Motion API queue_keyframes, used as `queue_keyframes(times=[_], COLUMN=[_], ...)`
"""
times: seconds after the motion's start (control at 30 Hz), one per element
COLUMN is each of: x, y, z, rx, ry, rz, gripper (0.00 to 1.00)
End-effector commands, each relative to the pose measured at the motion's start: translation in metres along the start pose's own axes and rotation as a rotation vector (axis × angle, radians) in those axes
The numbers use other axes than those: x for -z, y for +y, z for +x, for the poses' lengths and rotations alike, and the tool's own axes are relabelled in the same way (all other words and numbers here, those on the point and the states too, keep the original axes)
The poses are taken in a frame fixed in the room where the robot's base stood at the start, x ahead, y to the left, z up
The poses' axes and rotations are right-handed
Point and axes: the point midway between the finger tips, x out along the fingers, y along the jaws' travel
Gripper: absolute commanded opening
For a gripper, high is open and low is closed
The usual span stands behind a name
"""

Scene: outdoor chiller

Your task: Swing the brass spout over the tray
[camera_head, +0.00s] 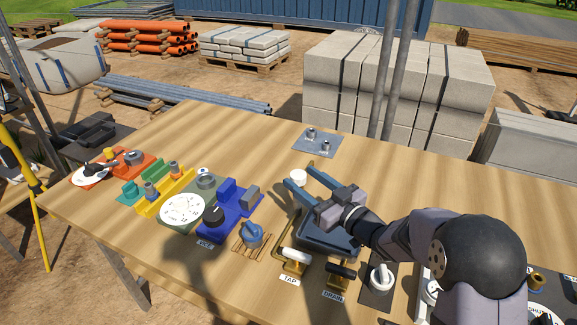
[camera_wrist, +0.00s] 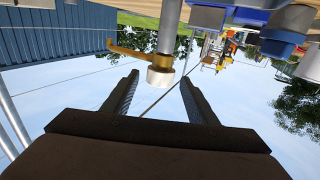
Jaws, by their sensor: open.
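In the wrist view, which looks upside down, a brass spout (camera_wrist: 128,52) juts left from a grey post (camera_wrist: 169,25) with a white cap (camera_wrist: 160,77). The white cap (camera_head: 298,175) also shows in the head view; the brass arm is not clearly seen there. My gripper (camera_head: 300,177) is open and empty, its two fingers pointing toward the cap. In the wrist view, the cap appears between the fingertips, and no contact can be made out. The dark blue tray (camera_head: 318,243) lies on the table below my gripper and arm, partly hidden.
A tap with a white handle (camera_head: 296,257) and a drain with a black handle (camera_head: 341,271) stand in front of the tray. A blue knob (camera_head: 252,234) and the blue vice (camera_head: 222,212) are left. A grey plate with two studs (camera_head: 318,141) lies behind.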

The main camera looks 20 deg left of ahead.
Motion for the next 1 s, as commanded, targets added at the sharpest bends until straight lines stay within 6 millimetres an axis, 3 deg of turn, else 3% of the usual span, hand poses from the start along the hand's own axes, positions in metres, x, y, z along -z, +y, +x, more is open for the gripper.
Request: queue_keyframes(times=[0.2, 0.4, 0.87, 0.9, 1.0], x=[0.001, 0.0, 0.0, 0.0, 0.0], y=[-0.001, 0.0, 0.0, 0.0, 0.0], z=[0.037, 0.057, 0.067, 0.066, 0.066], rx=[0.002, 0.0, -0.001, -0.001, -0.001], ry=[-0.001, -0.001, 0.0, 0.0, 0.0], rz=[0.0, 0.001, 0.001, 0.001, 0.001], gripper=[0.53, 0.53, 0.53, 0.5, 0.26])
